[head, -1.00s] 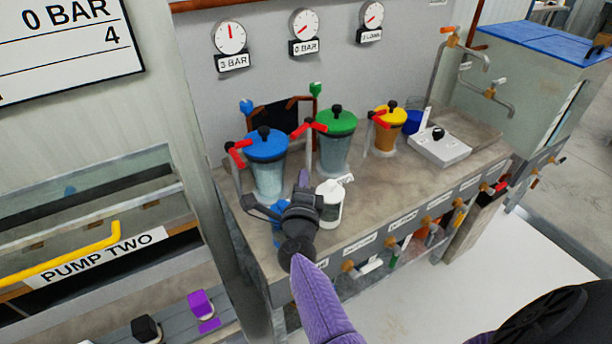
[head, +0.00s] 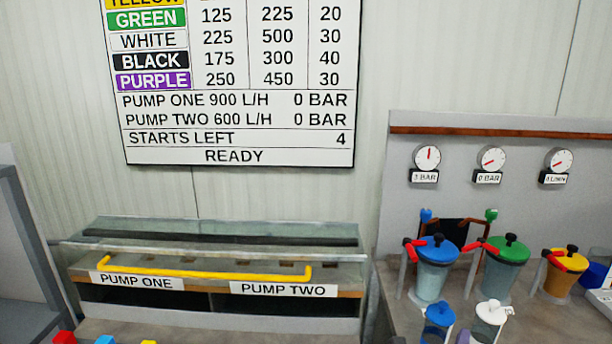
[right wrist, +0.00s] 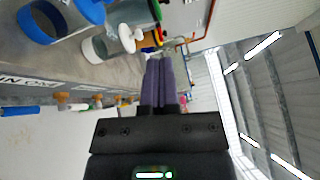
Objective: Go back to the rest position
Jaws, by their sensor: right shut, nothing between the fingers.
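My right gripper (right wrist: 161,80) shows in the right wrist view with its two purple-grey fingers together and nothing between them. In the head view only a small purple bit of it shows at the bottom edge, beside the small white-lidded canister (head: 489,320). That canister and a small blue-lidded canister (head: 438,322) stand on the bench at the lower right. In the right wrist view the white canister (right wrist: 112,42) lies left of the fingers, apart from them. My left gripper is in neither view.
Canisters with blue (head: 436,265), green (head: 505,265) and yellow (head: 562,270) lids stand behind on the bench (head: 395,305). Gauges hang above them. A pump cabinet with a yellow bar (head: 205,273) stands left. The wall board (head: 240,100) reads READY.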

